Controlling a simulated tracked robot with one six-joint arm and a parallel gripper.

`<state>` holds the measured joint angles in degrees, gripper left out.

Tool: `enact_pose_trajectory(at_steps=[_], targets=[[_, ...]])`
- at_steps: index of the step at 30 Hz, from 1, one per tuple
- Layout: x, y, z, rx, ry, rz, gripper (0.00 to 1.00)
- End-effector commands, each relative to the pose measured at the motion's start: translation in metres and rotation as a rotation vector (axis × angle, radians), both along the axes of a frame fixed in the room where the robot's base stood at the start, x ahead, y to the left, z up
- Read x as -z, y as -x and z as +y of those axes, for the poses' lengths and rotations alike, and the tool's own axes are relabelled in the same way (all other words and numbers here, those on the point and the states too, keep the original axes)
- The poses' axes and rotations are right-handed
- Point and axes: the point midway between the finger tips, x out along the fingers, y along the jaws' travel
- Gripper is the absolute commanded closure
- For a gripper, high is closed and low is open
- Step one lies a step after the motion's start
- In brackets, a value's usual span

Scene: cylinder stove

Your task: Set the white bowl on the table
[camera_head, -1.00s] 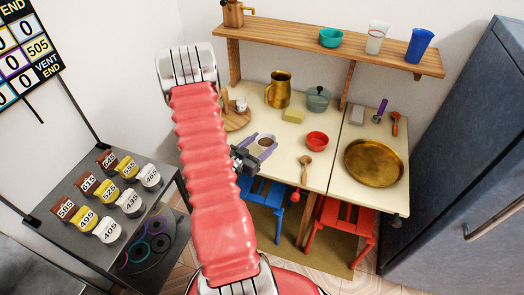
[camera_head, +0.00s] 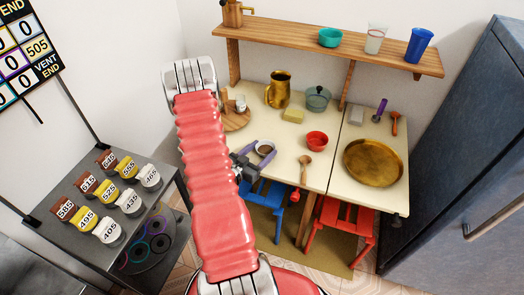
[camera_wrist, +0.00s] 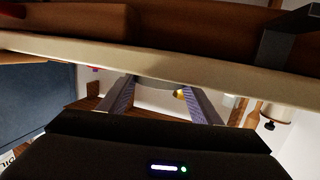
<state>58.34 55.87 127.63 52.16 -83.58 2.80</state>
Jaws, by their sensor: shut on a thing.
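The white bowl (camera_head: 265,149), with a brownish-grey inside, is between the purple fingers of my gripper (camera_head: 264,150) near the left front edge of the pale table (camera_head: 328,170). My gripper is shut on it. I cannot tell whether the bowl touches the tabletop. In the wrist view, the two fingers of my gripper (camera_wrist: 156,98) reach toward a greyish part of the bowl (camera_wrist: 155,85), mostly cut off by the pale table edge (camera_wrist: 200,72) crossing the picture.
A brass pan (camera_head: 373,163) is at the right. Blue (camera_head: 265,203) and red (camera_head: 343,222) stools stand below.

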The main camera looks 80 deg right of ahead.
Motion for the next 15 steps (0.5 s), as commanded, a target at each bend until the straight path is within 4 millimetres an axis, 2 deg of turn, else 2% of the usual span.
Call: enact_pose_trajectory(at_steps=[2, 3, 10, 15], targets=[[0.0019, -0.0001, 0.0, 0.0, 0.0, 0.0, 0.68], [0.0015, -0.0001, 0.0001, 0.0, 0.0, 0.0, 0.39], [0.0014, -0.0002, 0.0, 0.0, 0.0, 0.0, 0.23], [0.0013, -0.0003, 0.0001, 0.0, 0.0, 0.0, 0.23]])
